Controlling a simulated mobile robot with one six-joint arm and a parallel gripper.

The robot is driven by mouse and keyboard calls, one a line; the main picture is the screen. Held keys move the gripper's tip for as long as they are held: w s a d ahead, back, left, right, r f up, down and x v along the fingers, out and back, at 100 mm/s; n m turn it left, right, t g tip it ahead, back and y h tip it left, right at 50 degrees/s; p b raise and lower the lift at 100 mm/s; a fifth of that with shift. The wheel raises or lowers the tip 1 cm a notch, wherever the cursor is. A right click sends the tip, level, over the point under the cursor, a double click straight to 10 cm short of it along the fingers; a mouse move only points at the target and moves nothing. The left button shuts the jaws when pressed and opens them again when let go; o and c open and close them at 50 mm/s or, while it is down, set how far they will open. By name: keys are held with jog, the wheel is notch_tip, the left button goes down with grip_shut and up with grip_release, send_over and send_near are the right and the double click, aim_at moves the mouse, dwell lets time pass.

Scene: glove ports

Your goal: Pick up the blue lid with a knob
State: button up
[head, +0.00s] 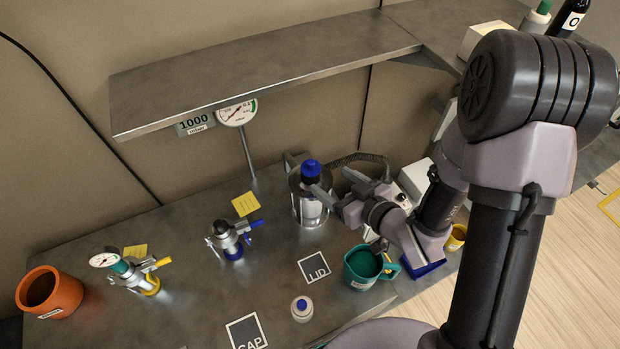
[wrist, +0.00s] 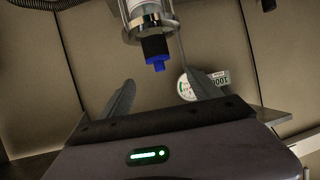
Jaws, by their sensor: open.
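The blue lid with a knob (head: 311,169) sits on top of an upright clear vessel with a metal rim (head: 296,207), at the back of the bench. In the wrist view, the lid's blue knob (wrist: 158,62) and a black band (wrist: 154,46) show in line with the gap between my fingers. My gripper (head: 309,180) is open and empty, coming from the right at about lid height. In the wrist view, my gripper's fingertips (wrist: 159,82) lie to either side of the lid's line. I cannot tell whether either finger touches it.
A LID square (head: 315,267) and a CAP square (head: 247,333) lie in front. A small blue-topped bottle (head: 302,308), teal mug (head: 362,268), two valve fittings (head: 232,240) (head: 135,273) and orange pot (head: 50,292) stand around. A metal shelf (head: 260,65) overhangs behind.

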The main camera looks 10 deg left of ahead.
aim_at(314, 166)
jog(key=b+x, duration=0.5)
jog(key=x, duration=0.6)
jog(key=shift+w+r+b, duration=0.15)
jog(key=shift+r+b, duration=0.05)
jog(key=shift+b, duration=0.2)
jog(key=shift+d, duration=0.15)
jog(key=c, duration=1.4)
